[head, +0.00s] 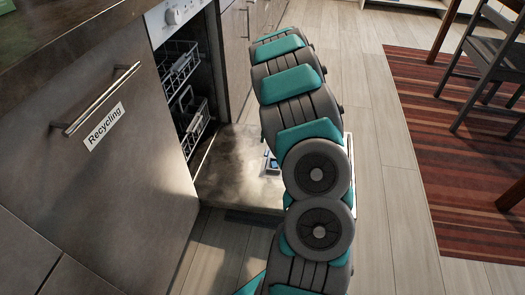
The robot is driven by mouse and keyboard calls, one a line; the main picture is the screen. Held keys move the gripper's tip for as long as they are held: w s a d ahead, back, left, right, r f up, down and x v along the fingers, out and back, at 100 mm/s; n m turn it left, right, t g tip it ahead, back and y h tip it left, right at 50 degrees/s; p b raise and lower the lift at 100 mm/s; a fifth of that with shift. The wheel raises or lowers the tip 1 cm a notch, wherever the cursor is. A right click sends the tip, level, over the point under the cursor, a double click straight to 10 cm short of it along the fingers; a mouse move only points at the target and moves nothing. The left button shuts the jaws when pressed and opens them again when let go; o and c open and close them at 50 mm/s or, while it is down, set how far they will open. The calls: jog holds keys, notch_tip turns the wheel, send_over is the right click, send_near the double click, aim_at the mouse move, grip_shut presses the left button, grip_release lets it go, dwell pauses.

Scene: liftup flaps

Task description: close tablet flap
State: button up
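The dishwasher door (235,165) is folded down, its inner face up, in front of the open dishwasher (185,85). A small light-framed fitting with blue in it (272,163) lies on this inner face, at the left edge of my arm. It looks like the tablet compartment, but it is mostly covered by my arm. I cannot make out its flap or tell how far open it is. My grey and teal arm crosses the middle of the view over the right part of the door. My gripper is not visible.
Dishwasher racks (182,75) stand inside the opening. A drawer front labelled Recycling (103,127) with a bar handle (97,99) is at left. Wooden floor (385,200) is clear right of my arm. A striped rug (450,150) and a chair (495,65) are further right.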

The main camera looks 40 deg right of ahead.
aim_at(267, 153)
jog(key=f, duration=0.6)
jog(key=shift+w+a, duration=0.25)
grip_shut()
